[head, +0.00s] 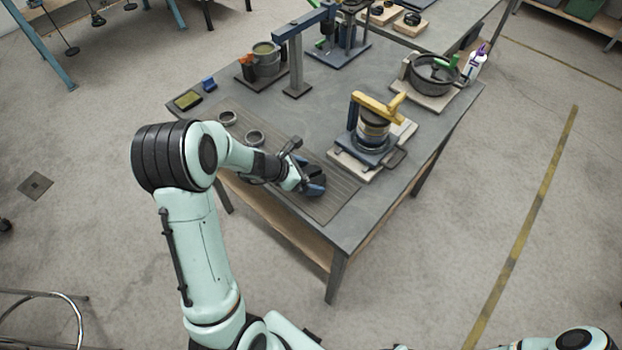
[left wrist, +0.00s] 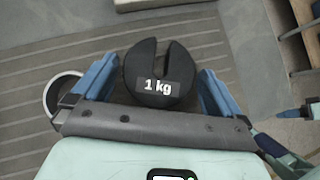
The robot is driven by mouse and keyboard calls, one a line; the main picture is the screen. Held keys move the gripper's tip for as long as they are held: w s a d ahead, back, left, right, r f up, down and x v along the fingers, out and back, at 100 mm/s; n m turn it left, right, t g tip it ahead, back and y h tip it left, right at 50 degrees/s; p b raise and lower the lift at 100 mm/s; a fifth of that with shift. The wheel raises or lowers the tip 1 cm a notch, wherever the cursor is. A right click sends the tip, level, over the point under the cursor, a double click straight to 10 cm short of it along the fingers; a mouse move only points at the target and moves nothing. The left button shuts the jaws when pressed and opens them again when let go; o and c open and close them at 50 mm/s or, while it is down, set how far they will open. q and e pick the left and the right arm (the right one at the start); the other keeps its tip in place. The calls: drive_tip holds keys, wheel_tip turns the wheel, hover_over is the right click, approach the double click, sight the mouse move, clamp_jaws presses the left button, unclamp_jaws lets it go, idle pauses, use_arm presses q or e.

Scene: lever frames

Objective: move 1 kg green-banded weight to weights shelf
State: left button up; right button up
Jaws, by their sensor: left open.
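In the left wrist view a black slotted disc weight (left wrist: 150,88) marked "1 kg" sits between the two blue fingers of my left gripper (left wrist: 157,80). The fingers are open, one on each side of the disc, and I cannot tell whether either touches it. No green band shows on the face I see. In the head view my left gripper (head: 312,184) is low over the ribbed mat (head: 335,207) at the table's near edge, and the weight cannot be made out there. I cannot tell which shelf is the weights shelf.
A shelf (head: 570,12) with green bins stands far right.

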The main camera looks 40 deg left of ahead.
use_arm(q)
drive_tip(key=c, duration=1.7)
drive_tip(key=shift+w+r, duration=0.1)
drive_tip(key=shift+r, duration=0.05)
clamp_jaws()
drive_tip(key=shift+r, duration=0.1)
